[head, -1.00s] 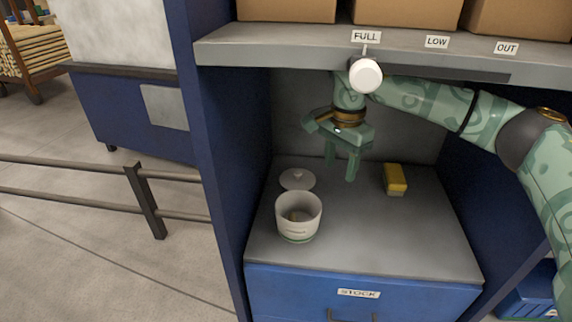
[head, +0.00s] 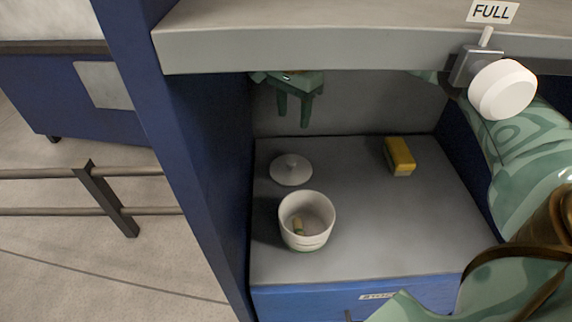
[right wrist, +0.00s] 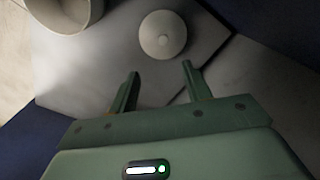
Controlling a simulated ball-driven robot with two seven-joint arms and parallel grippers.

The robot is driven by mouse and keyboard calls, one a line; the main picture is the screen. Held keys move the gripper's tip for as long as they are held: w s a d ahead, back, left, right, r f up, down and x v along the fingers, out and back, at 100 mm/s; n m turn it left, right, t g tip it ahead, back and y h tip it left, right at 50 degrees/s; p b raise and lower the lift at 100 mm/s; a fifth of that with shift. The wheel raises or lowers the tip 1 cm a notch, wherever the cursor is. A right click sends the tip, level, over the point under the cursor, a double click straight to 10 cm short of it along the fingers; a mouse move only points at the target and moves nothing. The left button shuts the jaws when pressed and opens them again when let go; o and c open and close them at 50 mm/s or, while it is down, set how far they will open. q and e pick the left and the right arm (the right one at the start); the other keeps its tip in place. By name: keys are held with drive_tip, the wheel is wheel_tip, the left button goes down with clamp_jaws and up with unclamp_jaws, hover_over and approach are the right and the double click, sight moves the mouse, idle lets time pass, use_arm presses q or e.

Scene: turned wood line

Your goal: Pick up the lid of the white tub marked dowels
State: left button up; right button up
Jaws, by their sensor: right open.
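The lid (head: 291,169) is a round, pale disc with a small knob. It lies flat on the grey counter, behind the white tub (head: 306,226). The tub stands upright and uncovered, with a small wooden piece in it; its marking cannot be read. My right gripper (head: 291,124) is open and empty, above and behind the lid and apart from it. In the right wrist view the lid (right wrist: 162,35) lies beyond the gap between the two fingers (right wrist: 160,72), and part of the tub (right wrist: 66,8) shows at the top left. My left gripper is not in view.
A yellow block (head: 399,156) with a pale base lies at the back right of the counter (head: 370,215). A grey shelf (head: 330,52) with a white round knob (head: 502,90) hangs above. A blue side panel (head: 205,150) bounds the left. The counter's middle is clear.

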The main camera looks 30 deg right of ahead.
drive_tip(key=b, duration=0.3)
hover_over(291, 162)
drive_tip(key=f, duration=1)
drive_tip(key=shift+s, duration=0.3)
drive_tip(key=f+b, duration=0.2)
drive_tip(key=f, duration=0.1)
drive_tip(key=f+b, duration=0.1)
drive_tip(key=f, duration=0.1)
drive_tip(key=shift+w+d+f, duration=0.1)
drive_tip(key=shift+w+f, duration=0.15)
drive_tip(key=shift+w, duration=0.15)
drive_tip(key=shift+r, duration=0.2)
drive_tip(key=shift+c, duration=0.2)
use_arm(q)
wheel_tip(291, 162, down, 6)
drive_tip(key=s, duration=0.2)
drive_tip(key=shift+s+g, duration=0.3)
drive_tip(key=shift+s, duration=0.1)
use_arm(e)
clamp_jaws()
